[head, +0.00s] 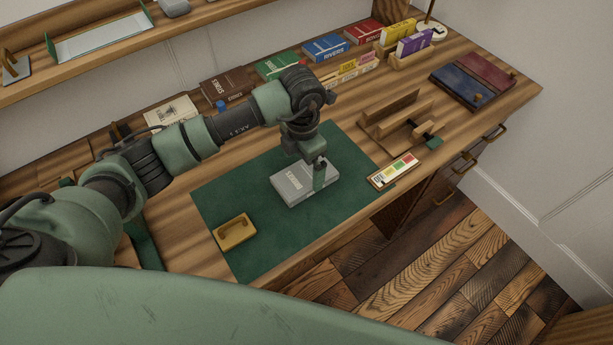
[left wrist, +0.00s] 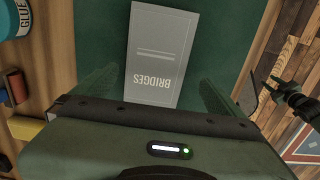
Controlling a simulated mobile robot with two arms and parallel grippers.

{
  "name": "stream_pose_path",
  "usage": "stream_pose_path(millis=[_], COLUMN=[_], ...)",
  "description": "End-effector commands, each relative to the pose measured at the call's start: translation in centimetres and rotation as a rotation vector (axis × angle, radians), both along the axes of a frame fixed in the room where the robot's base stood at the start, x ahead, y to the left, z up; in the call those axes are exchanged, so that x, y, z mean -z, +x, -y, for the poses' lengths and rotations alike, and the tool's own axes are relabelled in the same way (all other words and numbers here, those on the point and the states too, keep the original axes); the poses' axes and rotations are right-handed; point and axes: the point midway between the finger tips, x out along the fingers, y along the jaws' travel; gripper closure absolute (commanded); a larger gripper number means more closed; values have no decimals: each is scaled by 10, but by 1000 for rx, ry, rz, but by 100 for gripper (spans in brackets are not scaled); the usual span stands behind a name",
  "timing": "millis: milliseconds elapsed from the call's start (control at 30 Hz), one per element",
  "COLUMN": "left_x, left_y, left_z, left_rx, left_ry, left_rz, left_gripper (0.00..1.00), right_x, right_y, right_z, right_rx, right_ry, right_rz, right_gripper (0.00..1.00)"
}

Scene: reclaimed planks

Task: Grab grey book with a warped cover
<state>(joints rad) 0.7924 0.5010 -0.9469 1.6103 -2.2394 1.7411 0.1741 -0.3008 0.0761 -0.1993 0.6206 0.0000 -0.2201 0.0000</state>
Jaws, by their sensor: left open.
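The grey book (head: 303,186) lies flat on the green desk mat (head: 235,190). In the left wrist view the grey book (left wrist: 158,50) shows a light cover with the title BRIDGES; I cannot make out a warp in it. My left gripper (head: 313,180) points down at the book from above, and one finger hides part of its cover in the head view. In the left wrist view the fingers of my left gripper (left wrist: 158,85) stand apart on both sides of the book. I cannot tell whether they touch it.
A yellow box-like item with a handle (head: 234,232) sits on the mat's front left. A wooden rack (head: 398,115) and a card strip (head: 394,171) lie to the right. Coloured books (head: 278,66) line the back. A dark jointed part, possibly my right arm, shows in the left wrist view.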

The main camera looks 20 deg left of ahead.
Motion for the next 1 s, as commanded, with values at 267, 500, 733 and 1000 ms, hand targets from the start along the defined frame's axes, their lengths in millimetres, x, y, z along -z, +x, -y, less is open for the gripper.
stream_pose_path(millis=[267,500,733,1000], left_x=[39,53,52,52], left_y=[2,3,3,4], left_z=[-3,-2,-3,-2], left_rx=[0,3,3,3], left_ry=[-2,-3,-3,-4], left_rz=[-4,1,1,2], left_gripper=[0,0,25,67], right_x=[-15,-16,-16,-16], right_y=[-1,-1,-1,-1], right_z=[1,4,4,4], right_rx=[-1,-3,-3,-3], right_ry=[-1,-5,-6,-5], right_rz=[-1,-1,-1,-1], right_gripper=[64,64,64,64])
